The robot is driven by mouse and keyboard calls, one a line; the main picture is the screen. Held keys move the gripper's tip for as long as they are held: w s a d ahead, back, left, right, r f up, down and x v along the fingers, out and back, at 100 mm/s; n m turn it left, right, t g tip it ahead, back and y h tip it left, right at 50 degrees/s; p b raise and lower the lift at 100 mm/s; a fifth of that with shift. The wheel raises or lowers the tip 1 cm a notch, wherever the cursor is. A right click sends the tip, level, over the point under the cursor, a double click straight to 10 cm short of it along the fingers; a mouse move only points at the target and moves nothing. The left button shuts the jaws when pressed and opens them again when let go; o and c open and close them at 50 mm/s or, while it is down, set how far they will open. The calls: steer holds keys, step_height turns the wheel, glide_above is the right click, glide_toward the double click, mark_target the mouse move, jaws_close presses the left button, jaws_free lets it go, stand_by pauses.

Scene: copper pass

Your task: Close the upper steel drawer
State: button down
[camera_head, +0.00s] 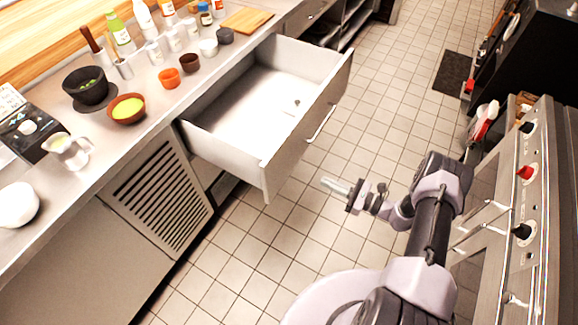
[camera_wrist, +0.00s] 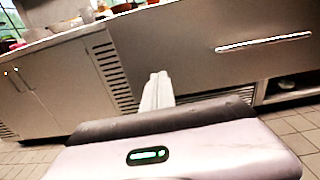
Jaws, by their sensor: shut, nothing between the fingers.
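The upper steel drawer (camera_head: 250,105) stands pulled far out from the counter in the head view. Its inside is pale and nearly empty, with one small object on its floor. Its front panel (camera_head: 310,125) carries a bar handle (camera_head: 321,123). In the wrist view the drawer front (camera_wrist: 225,45) and its handle (camera_wrist: 264,42) fill the upper right. My gripper (camera_head: 336,186) is shut and empty. It is in front of the drawer, to the right of the panel's near end and apart from it. In the wrist view its fingers (camera_wrist: 157,90) are together.
The counter (camera_head: 110,160) holds bowls, bottles, cups and a cutting board (camera_head: 247,20). A vented cabinet panel (camera_head: 158,195) is below it. A stove (camera_head: 530,200) with knobs and handles stands at right, close to my arm. Tiled floor (camera_head: 380,110) lies free between.

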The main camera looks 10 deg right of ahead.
mark_target(284, 164)
steer(key=b+x, duration=0.1)
steer(key=x, duration=0.3)
steer(key=b+x, duration=0.1)
steer(key=x, duration=0.3)
steer(key=f+x, duration=0.1)
steer(key=x, duration=0.3)
steer(key=shift+w+a+b, duration=0.2)
steer(key=shift+a+b, duration=0.15)
steer(key=shift+b, duration=0.05)
steer(key=shift+w+a, duration=0.35)
steer(key=shift+a, duration=0.05)
